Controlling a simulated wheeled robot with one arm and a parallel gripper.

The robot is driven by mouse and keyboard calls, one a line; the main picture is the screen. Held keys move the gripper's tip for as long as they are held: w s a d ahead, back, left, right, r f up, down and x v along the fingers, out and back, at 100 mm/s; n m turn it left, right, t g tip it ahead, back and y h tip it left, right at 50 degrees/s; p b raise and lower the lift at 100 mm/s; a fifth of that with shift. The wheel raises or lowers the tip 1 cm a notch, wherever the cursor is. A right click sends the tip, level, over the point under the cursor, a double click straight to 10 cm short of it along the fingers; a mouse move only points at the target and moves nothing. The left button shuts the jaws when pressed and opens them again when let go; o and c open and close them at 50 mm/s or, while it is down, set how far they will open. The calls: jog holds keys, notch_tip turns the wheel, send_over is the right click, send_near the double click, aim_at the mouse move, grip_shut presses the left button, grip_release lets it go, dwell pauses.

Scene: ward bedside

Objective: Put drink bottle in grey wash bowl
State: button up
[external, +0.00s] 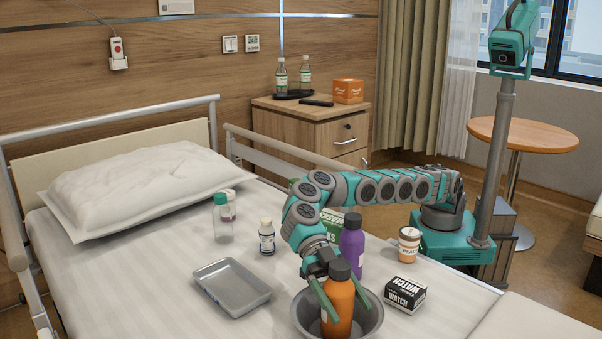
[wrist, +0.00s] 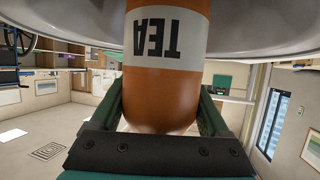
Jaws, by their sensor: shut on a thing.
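The drink bottle is orange with a dark cap (external: 338,305). In the wrist view it shows upside down with a white TEA label (wrist: 170,40). My gripper (external: 328,292) is shut on it, with one finger on each side. The bottle is roughly upright and within the outline of the grey wash bowl (external: 375,318), which stands on the bed near the bottom edge of the external view. The bowl's pale curved wall (wrist: 265,25) spans the top of the wrist view. The bottle's base is hidden, so I cannot tell whether it touches the bowl's floor.
A purple bottle (external: 351,245) stands just behind the bowl, close to my arm. A WATCH box (external: 405,295) and a pill jar (external: 409,245) are to the right.

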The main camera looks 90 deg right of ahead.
jog(key=shift+f, duration=0.2)
jog(key=o, duration=1.6)
jog(key=shift+c, duration=0.2)
jog(key=shift+r, duration=0.1)
jog(key=shift+d+r, duration=0.1)
jog(key=b+v, duration=0.1)
jog(key=v, duration=1)
jog(key=shift+w+d+r, duration=0.2)
jog(key=shift+d, duration=0.1)
